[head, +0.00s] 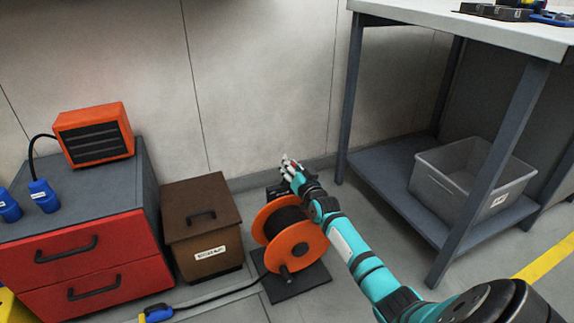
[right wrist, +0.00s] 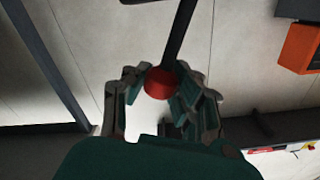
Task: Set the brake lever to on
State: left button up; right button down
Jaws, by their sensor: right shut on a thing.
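The brake lever has a red ball knob (right wrist: 160,83) on a dark shaft (right wrist: 181,32) in the right wrist view. My right gripper (right wrist: 158,97) has its fingers closed around the knob. In the head view, my right gripper (head: 289,164) is behind the orange cable reel (head: 314,239), near the wall, with a little red showing between its fingers. A dark housing (head: 276,191) sits just below it, partly hidden by the reel and my arm. The lever's on and off marks cannot be read. My left gripper is not in view.
A brown lidded box (head: 198,222) and a red-drawer cabinet (head: 88,260) with an orange heater (head: 93,135) stand left of the reel. A workbench (head: 452,18) with a grey bin (head: 455,190) on its shelf stands right. A black cable (head: 215,299) crosses the floor.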

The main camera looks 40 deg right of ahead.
jog(key=shift+s+d+f+m, duration=0.1)
jog(key=shift+s+f+m, duration=0.05)
jog(key=shift+f+m, duration=0.2)
jog(key=c, duration=1)
grip_release()
jog(key=shift+d+r, duration=0.1)
jog(key=shift+r, duration=0.1)
jog(key=shift+s, duration=0.15)
jog(key=v, duration=1.1)
jog(key=shift+s+a, duration=0.25)
jog(key=shift+s, duration=0.1)
